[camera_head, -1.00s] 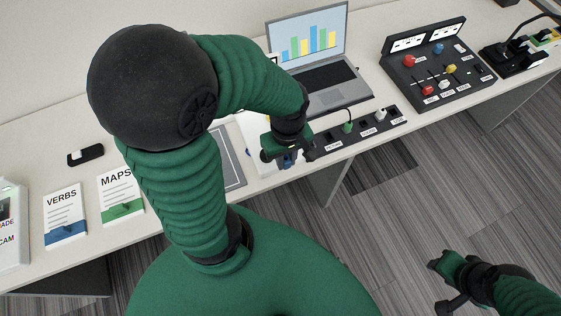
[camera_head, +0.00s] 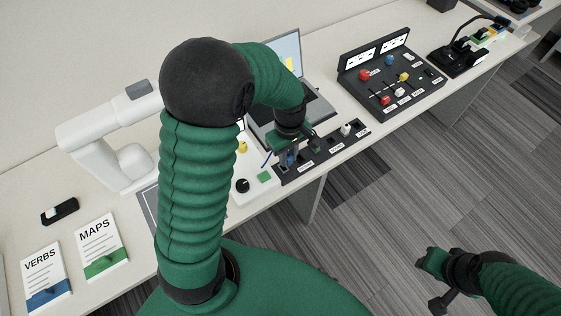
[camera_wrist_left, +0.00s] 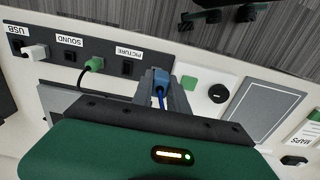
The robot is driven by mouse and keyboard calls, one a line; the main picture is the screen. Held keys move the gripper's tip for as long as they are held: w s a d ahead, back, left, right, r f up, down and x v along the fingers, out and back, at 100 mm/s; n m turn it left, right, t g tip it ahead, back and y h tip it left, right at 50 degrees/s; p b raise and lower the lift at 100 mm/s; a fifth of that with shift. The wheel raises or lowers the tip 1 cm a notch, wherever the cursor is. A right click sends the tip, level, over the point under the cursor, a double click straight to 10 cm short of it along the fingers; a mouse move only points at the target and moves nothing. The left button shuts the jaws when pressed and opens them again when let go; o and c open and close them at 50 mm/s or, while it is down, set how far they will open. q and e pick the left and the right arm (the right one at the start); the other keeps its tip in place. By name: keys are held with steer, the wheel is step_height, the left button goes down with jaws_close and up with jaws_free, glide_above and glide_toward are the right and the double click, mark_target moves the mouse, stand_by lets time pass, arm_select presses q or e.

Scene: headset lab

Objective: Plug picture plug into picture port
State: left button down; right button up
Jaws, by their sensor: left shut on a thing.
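The blue picture plug (camera_wrist_left: 160,82) is between the fingers of my left gripper (camera_wrist_left: 165,92) in the left wrist view, with a blue cable trailing from it. My left gripper (camera_head: 294,150) is shut on it, and the plug (camera_head: 291,159) shows small at the left end of the dark port strip (camera_head: 279,178). The picture port (camera_wrist_left: 127,68) is a dark opening by the PICTURE label, just left of the plug in the wrist view; the plug is apart from it. Height above the strip is unclear. My right gripper (camera_head: 431,284) is open and empty, away from the desk.
A white box with a black knob (camera_head: 242,186) and green button lies beside the strip. Behind are a laptop (camera_head: 262,116), a control panel (camera_head: 428,84) and a white arm-like device (camera_head: 110,120).

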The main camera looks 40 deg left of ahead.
arm_select(q)
steer(key=w+p, duration=0.2)
steer(key=w, duration=0.5)
stand_by(0.5)
steer(key=shift+d+f, duration=0.1)
steer(key=shift+f, duration=0.05)
steer(key=shift+w+f+b, duration=0.15)
steer(key=shift+f+b, duration=0.55)
steer(key=shift+f, duration=0.7)
steer(key=shift+w+f+b, duration=0.15)
steer(key=shift+f+b, duration=0.5)
steer(key=shift+f, duration=0.75)
steer(key=shift+r, duration=0.1)
steer(key=shift+p, duration=0.3)
